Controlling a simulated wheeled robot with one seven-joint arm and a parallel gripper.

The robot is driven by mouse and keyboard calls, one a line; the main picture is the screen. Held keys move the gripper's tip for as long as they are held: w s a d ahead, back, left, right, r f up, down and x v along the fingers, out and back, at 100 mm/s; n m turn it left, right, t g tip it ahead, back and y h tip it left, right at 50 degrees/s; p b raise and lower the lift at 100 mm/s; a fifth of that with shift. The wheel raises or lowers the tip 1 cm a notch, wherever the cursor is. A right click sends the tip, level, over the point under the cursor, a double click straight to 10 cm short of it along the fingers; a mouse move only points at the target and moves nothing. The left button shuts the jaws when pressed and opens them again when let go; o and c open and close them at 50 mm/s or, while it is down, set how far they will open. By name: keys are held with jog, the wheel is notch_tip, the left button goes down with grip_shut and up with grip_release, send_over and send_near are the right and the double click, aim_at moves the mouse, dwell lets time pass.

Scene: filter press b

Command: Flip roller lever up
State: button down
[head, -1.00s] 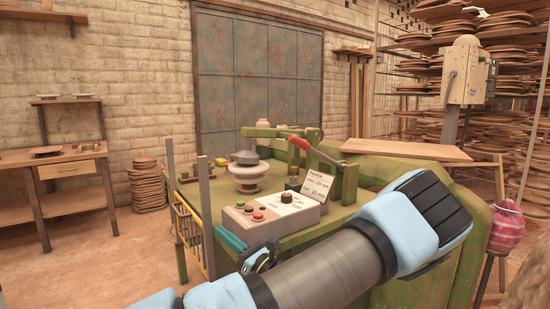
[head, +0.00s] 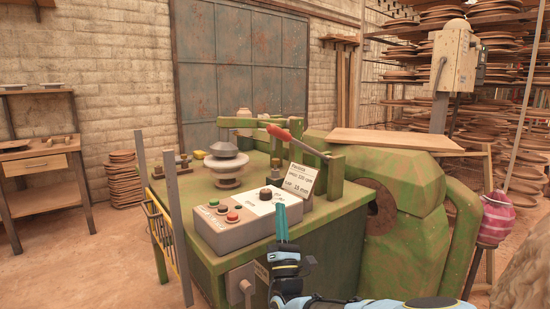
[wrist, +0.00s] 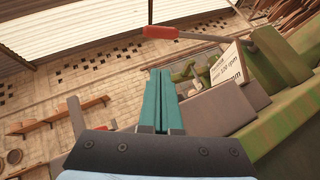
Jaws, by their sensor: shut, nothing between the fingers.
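The roller lever has a red handle (head: 278,132) on a thin metal rod. The rod runs down to the right toward a green bracket on the machine, and the handle end sits a little higher. The red handle also shows at the top of the wrist view (wrist: 163,32). My gripper (head: 281,208) has teal fingers pointing up, shut and empty, in front of the control box's right part in the head view. In the wrist view my gripper (wrist: 160,73) shows below the red handle, with a visible gap between them.
A grey control box (head: 240,225) with buttons and a white sign (head: 299,182) stand on the green machine (head: 335,228) near my fingers. A round stacked roller or mould (head: 225,165) stands behind the box. A wooden board (head: 385,140) lies on the right housing.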

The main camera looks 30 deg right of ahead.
jog(key=p+x, duration=0.4)
jog(key=x, duration=1.6)
jog(key=shift+p, duration=0.3)
